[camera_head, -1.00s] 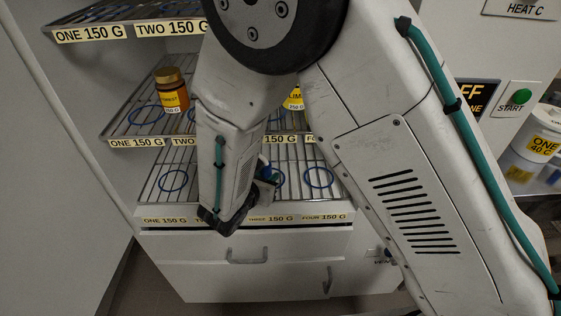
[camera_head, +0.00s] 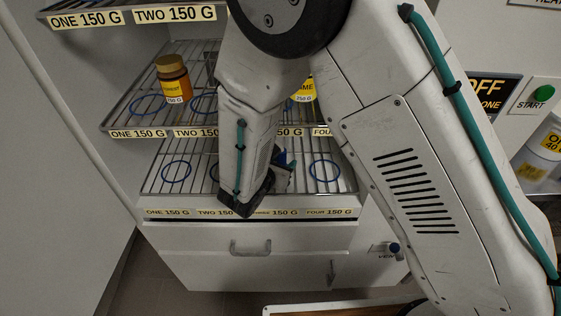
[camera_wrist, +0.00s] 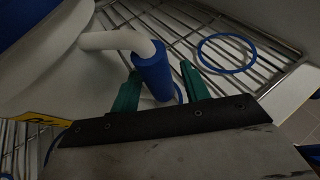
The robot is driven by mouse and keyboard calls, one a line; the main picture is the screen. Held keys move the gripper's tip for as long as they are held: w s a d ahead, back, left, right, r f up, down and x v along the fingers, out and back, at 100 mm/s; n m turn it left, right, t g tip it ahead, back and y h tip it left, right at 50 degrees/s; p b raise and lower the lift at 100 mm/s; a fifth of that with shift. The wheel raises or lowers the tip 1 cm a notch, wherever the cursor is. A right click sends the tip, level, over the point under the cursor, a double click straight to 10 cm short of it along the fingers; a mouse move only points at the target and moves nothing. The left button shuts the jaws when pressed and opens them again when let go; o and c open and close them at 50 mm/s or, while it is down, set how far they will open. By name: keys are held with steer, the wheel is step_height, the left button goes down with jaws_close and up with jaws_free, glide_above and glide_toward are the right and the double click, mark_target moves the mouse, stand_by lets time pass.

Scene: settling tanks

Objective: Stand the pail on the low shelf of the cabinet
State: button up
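The pail (camera_wrist: 62,78) shows only in part in the wrist view, as a large white curved body with blue at the upper left. A white bent bar with a blue grip (camera_wrist: 152,72) sticks out beside it. My gripper (camera_wrist: 160,82) has its two green fingers on either side of this grip, with a gap at the right finger. In the head view my gripper (camera_head: 270,185) is over the low shelf (camera_head: 160,186) of the cabinet, a wire rack with blue rings. My arm hides most of the pail there; whether its base rests on the rack cannot be told.
An orange jar (camera_head: 173,80) stands on the middle shelf, and a yellow-labelled jar (camera_head: 305,90) is partly behind my arm. Drawers (camera_head: 250,247) lie below the low shelf. A white labelled container (camera_head: 545,150) stands at the right. The rack around ring four (camera_head: 324,170) looks clear.

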steer(key=shift+r, duration=0.1)
steer(key=shift+s+a+r, duration=0.15)
steer(key=shift+s+a, duration=0.05)
steer(key=v, duration=1.1)
steer(key=shift+s, duration=0.25)
